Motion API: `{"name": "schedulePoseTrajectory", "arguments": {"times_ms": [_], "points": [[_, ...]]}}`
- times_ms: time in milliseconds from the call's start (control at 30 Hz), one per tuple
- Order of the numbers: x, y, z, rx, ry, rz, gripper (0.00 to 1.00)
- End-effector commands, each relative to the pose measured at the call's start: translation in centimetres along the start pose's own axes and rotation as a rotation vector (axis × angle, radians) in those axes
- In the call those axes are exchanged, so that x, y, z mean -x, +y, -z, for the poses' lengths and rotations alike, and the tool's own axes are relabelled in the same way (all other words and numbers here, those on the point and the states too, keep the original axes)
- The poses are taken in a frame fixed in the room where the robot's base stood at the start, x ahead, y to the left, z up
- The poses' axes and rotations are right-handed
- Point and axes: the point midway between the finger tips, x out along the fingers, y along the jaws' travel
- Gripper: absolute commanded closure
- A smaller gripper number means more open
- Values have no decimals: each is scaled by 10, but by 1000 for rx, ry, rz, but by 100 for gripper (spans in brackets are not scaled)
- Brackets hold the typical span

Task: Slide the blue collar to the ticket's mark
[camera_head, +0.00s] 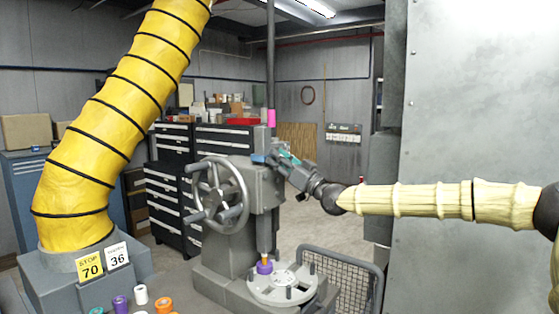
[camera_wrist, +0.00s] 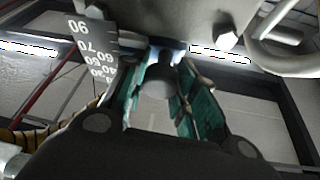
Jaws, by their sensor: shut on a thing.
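The blue collar (camera_head: 259,158) sits on the upper part of the grey press (camera_head: 262,190), near the spindle column. My gripper (camera_head: 274,155), with teal finger pads, reaches it from the right and is shut on it. In the wrist view, the teal fingers of my gripper (camera_wrist: 168,72) stand on both sides of a grey knob (camera_wrist: 157,84), with a bit of blue behind. A dark scale plate (camera_wrist: 92,42) with upside-down numbers, 90 and 70 among them, is beside the fingers. The yellow ticket (camera_head: 90,268) reads STOP 70. Which mark the collar is level with cannot be told.
A white card (camera_head: 117,257) reading 36 stands beside the ticket. The press has a handwheel (camera_head: 216,192) and a round table (camera_head: 282,288) with a purple-and-orange piece (camera_head: 264,267). A yellow duct (camera_head: 120,110) rises at left. A wire mesh guard (camera_head: 345,280) stands in front right.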

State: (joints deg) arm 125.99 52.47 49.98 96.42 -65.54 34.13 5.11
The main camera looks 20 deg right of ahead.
Motion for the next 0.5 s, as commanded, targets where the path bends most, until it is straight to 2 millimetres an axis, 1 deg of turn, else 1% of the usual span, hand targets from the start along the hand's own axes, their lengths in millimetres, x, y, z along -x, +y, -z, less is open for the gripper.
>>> {"name": "schedulePoseTrajectory", "arguments": {"times_ms": [33, 100, 133, 233, 500], "points": [[1, 0, -4, -1, -8, -1, 100], [1, 0, -4, -1, -8, -1, 100], [1, 0, -5, -1, -8, -1, 68], [1, 0, -4, -1, -7, -1, 50], [2, 1, -2, 0, -4, -2, 49]]}}
